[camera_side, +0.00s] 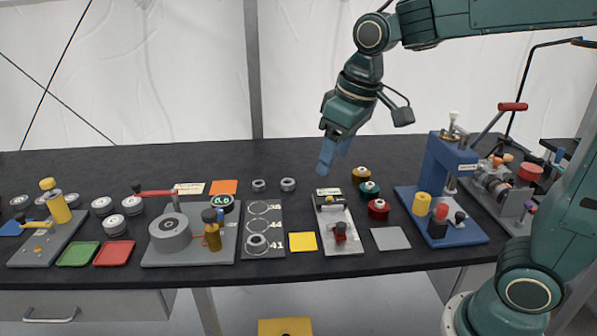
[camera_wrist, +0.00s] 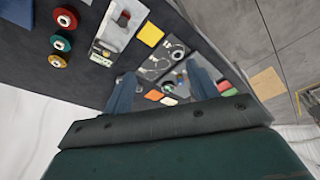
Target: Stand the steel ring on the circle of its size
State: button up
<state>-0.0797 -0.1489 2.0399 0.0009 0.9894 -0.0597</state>
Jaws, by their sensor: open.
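The dark grey board (camera_side: 278,218) lies on the black table, left of centre, with white circles in a column and small numbers beside them. One steel ring (camera_side: 256,243) sits at its front circle; whether it is exactly centred is unclear. Two more steel rings, a left one (camera_side: 259,185) and a right one (camera_side: 288,184), stand on the table just behind the board. My gripper (camera_side: 333,160) is open and empty, high above the table, to the right of these rings. In the wrist view the board (camera_wrist: 150,65) shows beyond the open fingers (camera_wrist: 160,75).
A yellow square (camera_side: 302,242) and a toggle-clamp plate (camera_side: 337,228) lie right of the board. A grey fixture plate (camera_side: 165,256) with a large ring lies left. Coloured spools (camera_side: 369,188) and a blue press (camera_side: 445,180) stand further right. An orange square (camera_side: 223,187) lies behind.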

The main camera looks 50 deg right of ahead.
jog(key=s+d+f+t, duration=0.1)
jog(key=s, duration=0.6)
jog(key=s+d+m+t, duration=0.1)
jog(key=s, duration=0.7)
jog(key=shift+s+d+f+m+t, duration=0.15)
jog(key=shift+d+f+m+t, duration=0.15)
jog(key=shift+f, duration=0.1)
dwell(0.4)
